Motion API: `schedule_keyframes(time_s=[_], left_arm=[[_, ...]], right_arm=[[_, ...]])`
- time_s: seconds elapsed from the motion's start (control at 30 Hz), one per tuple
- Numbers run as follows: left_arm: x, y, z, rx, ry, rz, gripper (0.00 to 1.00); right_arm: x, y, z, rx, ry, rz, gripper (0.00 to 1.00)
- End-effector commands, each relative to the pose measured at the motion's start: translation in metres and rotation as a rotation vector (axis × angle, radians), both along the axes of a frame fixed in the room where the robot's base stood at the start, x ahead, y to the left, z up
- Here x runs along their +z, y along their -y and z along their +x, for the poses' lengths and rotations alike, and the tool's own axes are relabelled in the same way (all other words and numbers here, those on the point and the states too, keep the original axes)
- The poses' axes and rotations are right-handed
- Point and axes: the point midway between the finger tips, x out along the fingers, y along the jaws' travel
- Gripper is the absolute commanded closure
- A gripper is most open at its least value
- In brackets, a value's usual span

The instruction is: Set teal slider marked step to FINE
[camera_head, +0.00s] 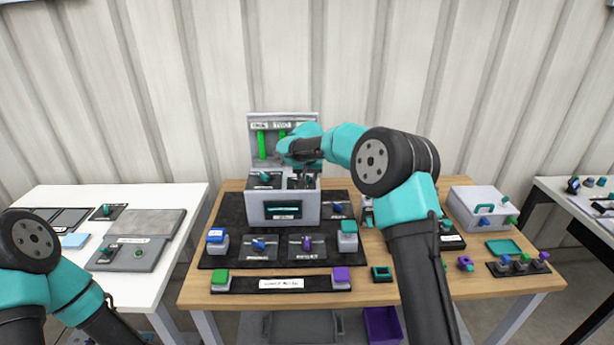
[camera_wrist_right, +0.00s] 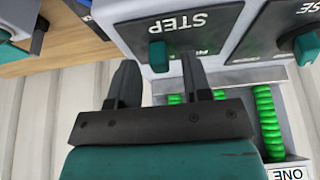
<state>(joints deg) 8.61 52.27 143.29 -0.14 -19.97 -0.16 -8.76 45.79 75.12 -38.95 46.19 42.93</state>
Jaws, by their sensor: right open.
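The teal slider (camera_wrist_right: 160,56) marked STEP sits on a grey panel in the right wrist view, where the lettering is upside down. Small print beside it is partly hidden by a finger, so I cannot read its setting. My right gripper (camera_wrist_right: 158,63) is open, with one finger on each side of the slider in the picture; contact is not clear. In the head view my right gripper (camera_head: 304,180) is over the top of the grey box (camera_head: 294,208), and my arm and gripper hide the slider. My left arm shows at lower left, its gripper not visible.
Another teal control (camera_wrist_right: 305,46) is on the neighbouring panel. Green tubes (camera_wrist_right: 268,120) stand close behind the gripper. A teal knob (camera_head: 265,176) is on the box's left top. Buttons and knobs surround the box on a dark board (camera_head: 225,262).

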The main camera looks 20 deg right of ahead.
Motion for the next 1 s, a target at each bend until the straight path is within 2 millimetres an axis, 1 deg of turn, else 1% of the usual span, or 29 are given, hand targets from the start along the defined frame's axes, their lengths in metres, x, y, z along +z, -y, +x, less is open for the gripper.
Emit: schedule_keyframes(time_s=[0.1, 0.37, 0.47, 0.83, 0.87, 1.0], left_arm=[[0.0000, 0.0000, 0.0000, 0.000, 0.000, 0.000, 0.57], [0.0000, 0.0000, 0.0000, 0.000, 0.000, 0.000, 0.57], [0.0000, 0.0000, 0.0000, 0.000, 0.000, 0.000, 0.57], [0.0000, 0.0000, 0.0000, 0.000, 0.000, 0.000, 0.57], [0.0000, 0.0000, 0.0000, 0.000, 0.000, 0.000, 0.57], [0.0000, 0.0000, 0.0000, 0.000, 0.000, 0.000, 0.57]], right_arm=[[-0.0056, 0.0007, 0.0023, 0.000, 0.000, 0.000, 0.55], [-0.0064, 0.0006, 0.0028, 0.000, 0.001, 0.000, 0.55], [-0.0062, 0.0006, 0.0027, 0.000, 0.001, 0.000, 0.63], [-0.0061, 0.0005, 0.0027, 0.000, 0.001, 0.000, 0.98], [-0.0061, 0.0005, 0.0027, 0.000, 0.001, 0.000, 1.00], [-0.0060, 0.0004, 0.0027, 0.000, 0.001, 0.000, 1.00]])
